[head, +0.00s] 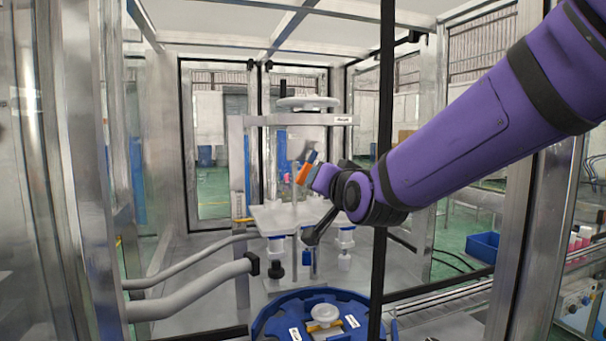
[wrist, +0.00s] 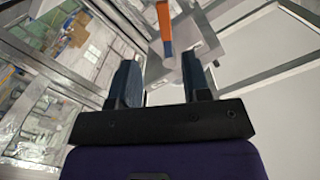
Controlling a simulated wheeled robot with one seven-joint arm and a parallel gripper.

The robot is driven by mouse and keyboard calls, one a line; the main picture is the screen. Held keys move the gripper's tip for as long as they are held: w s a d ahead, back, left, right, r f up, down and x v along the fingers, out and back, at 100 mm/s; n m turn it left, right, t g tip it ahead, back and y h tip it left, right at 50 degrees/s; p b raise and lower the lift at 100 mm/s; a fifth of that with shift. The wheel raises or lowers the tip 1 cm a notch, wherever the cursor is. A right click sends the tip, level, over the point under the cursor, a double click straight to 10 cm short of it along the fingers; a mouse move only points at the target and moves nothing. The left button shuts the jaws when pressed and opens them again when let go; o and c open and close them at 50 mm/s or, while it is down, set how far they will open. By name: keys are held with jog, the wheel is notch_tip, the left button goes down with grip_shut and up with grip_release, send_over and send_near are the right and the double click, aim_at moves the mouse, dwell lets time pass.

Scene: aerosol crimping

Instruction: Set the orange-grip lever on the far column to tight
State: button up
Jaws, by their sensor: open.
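The lever's orange grip (head: 303,174) shows in the head view beside the end of my arm, at the press frame at the back of the enclosure. In the wrist view the orange grip (wrist: 164,20) points down from the top edge, and its lower end lies just beyond the gap between my fingertips. My gripper (wrist: 160,68) is open, with one dark finger on each side of the gap and nothing between them. In the head view the gripper (head: 311,165) is small and close to the grip; I cannot tell whether they touch. The lever's pivot is hidden.
A handwheel (head: 306,103) tops the press frame. A white plate (head: 270,217) lies below the grip. A blue round fixture (head: 270,325) stands in front. Grey hoses (head: 190,298) enter from the left. A black upright post (head: 386,80) stands close to my arm.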

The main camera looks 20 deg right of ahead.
aim_at(306, 172)
jog(key=shift+t, duration=0.3)
jog(key=w, duration=1.1)
jog(key=shift+w+a+r, duration=0.15)
jog(key=shift+w+r, duration=0.05)
jog(key=shift+r, duration=0.05)
grip_shut()
